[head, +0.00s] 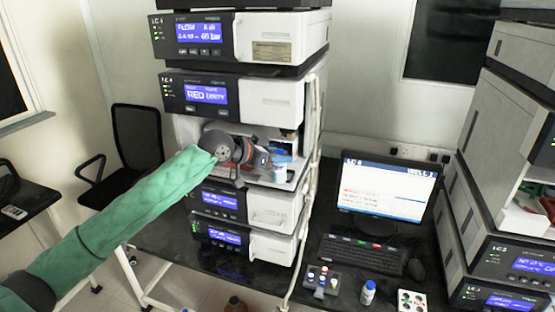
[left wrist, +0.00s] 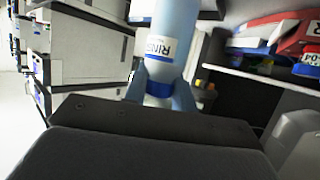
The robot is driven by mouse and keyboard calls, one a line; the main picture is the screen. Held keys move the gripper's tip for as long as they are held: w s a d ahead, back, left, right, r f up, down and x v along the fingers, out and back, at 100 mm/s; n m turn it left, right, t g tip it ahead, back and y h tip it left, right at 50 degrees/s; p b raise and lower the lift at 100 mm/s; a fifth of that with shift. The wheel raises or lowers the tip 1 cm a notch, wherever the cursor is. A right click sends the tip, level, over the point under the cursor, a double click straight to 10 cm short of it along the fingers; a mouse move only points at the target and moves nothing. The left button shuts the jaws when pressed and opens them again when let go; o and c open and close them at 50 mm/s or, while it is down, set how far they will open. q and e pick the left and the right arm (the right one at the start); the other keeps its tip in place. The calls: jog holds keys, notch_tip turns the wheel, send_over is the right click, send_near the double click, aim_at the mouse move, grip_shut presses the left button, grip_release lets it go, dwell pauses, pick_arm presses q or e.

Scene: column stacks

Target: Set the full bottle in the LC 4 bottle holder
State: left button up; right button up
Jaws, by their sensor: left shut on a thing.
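My left gripper (head: 264,163) reaches into the open bay of the LC 4 stack (head: 268,92), between the module reading "RED EMPTY" and the lower modules. It is shut on a pale blue bottle (left wrist: 176,30) with a white label whose readable part starts "RIN". In the left wrist view the bottle stands between the two bluish fingers (left wrist: 160,88). In the head view only a small part of a white and blue bottle (head: 281,171) shows at the fingertips. I cannot make out the bottle holder or whether the bottle touches anything below. My right gripper is not in view.
The black table holds a monitor (head: 386,190), a keyboard (head: 361,256), a small vial rack (head: 321,281) and a white bottle with a blue cap (head: 368,292). Another instrument stack (head: 500,130) stands at the right. Red and blue boxes (left wrist: 275,38) lie on a shelf beside the gripper.

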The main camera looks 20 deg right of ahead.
pick_arm(q)
jog(key=shift+w+d, duration=0.5)
jog(key=shift+w, duration=0.15)
jog(key=shift+w+d+f+b, duration=0.15)
jog(key=shift+w+d, duration=0.2)
jog(key=shift+w, duration=0.2)
jog(key=shift+w+d+r+b, duration=0.15)
jog(key=shift+w+d, duration=0.2)
jog(key=shift+w, duration=0.2)
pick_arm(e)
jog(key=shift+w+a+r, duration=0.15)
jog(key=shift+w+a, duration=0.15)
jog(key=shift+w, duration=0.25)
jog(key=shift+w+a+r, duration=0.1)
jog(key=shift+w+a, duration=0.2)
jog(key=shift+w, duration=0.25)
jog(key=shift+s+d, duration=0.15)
pick_arm(q)
jog(key=shift+w+d, duration=0.25)
jog(key=shift+w, duration=0.05)
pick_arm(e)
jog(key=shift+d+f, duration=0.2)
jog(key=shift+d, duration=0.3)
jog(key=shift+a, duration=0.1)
